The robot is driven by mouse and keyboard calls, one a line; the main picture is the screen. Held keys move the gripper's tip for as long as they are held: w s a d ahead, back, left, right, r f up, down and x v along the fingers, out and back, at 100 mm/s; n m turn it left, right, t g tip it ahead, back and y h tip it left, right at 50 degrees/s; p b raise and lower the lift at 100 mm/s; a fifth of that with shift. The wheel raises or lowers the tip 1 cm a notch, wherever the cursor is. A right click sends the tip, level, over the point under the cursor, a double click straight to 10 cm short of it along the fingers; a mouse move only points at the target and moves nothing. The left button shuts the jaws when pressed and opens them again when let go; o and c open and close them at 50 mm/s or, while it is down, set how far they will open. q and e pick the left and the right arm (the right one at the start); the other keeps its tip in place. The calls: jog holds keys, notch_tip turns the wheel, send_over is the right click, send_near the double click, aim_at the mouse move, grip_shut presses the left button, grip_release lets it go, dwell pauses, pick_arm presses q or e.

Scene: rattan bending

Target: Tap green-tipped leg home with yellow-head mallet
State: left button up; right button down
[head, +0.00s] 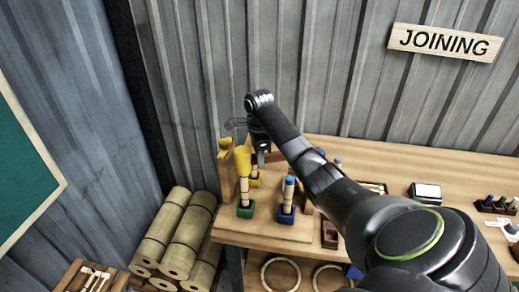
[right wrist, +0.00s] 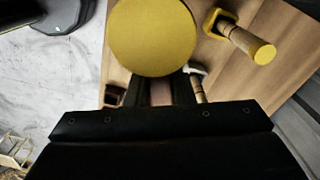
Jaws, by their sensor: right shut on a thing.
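My right gripper (head: 262,156) reaches over the left end of the bench and is shut on the yellow-head mallet. The mallet's yellow head (head: 243,160) also shows large and round in the right wrist view (right wrist: 152,37), in front of the jaws (right wrist: 160,92). In the head view the head is over a pale wooden leg (head: 244,190) standing upright in a green block (head: 245,210). The leg's tip is hidden by the head, so I cannot tell whether they touch. My left gripper is out of view.
A blue-tipped leg (head: 289,187) stands in a blue block (head: 287,214) just to the right. A yellow-tipped leg (right wrist: 245,42) stands in a yellow block (head: 256,182) behind. A wooden upright (head: 226,172) is close on the left.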

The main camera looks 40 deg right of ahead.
jog(key=shift+r, duration=0.1)
jog(key=shift+r, duration=1.7)
jog(key=shift+f, duration=0.35)
jog(key=shift+f, duration=0.1)
notch_tip(320, 180, down, 4)
jog(key=shift+r, duration=0.4)
